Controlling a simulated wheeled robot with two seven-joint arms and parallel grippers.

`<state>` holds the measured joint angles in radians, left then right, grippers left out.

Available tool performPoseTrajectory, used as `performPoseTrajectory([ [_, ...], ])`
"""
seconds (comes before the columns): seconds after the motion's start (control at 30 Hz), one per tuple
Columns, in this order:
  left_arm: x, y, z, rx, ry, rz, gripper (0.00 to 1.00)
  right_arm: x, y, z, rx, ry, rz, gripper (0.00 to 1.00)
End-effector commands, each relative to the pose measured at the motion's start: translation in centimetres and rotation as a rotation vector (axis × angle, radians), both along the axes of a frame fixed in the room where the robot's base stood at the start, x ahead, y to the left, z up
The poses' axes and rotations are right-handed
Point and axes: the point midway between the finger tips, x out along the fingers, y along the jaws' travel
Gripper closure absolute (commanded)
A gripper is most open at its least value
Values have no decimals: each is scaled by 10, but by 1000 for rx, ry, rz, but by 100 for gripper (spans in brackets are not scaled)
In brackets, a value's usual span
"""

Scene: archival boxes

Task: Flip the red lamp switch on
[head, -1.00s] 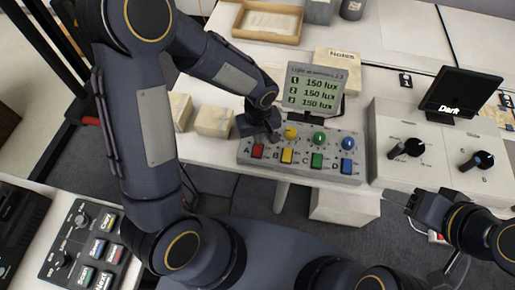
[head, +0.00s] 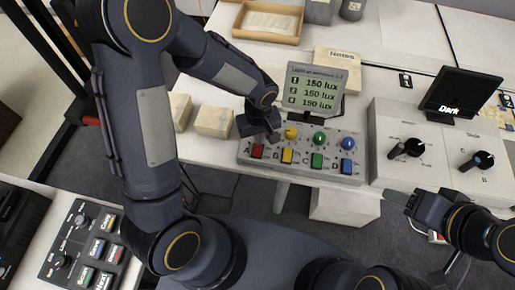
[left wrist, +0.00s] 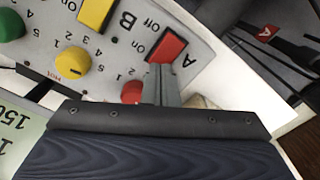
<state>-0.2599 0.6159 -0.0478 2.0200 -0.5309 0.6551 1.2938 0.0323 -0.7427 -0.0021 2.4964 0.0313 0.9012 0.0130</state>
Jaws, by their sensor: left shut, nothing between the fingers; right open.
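The red switch (head: 257,151) is a rocker at position A, at the left end of the grey lamp panel (head: 330,174). It also shows in the left wrist view (left wrist: 168,46). My left gripper (head: 272,139) is shut and empty, over the panel beside the red switch and the yellow knob. In the left wrist view its fingertips (left wrist: 158,70) are at the near edge of the red switch; I cannot tell whether they touch. A red knob (left wrist: 131,92) is beside the fingers, hidden in the head view. My right gripper (head: 398,198) is open and empty, in front of the table.
Yellow, green and blue switches (head: 317,160) with matching knobs sit to the right. A box with black dials (head: 385,170) and a "Dark" screen (head: 462,94) are at right.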

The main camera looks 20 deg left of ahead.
Motion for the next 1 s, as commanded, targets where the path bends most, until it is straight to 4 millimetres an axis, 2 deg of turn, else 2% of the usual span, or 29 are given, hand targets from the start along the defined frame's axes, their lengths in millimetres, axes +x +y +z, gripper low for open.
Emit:
performPoseTrajectory([
  [1.0, 0, 0, -9, 0, 0, 0, 100, 0, 0, -9, 0, 0, 0, 45],
])
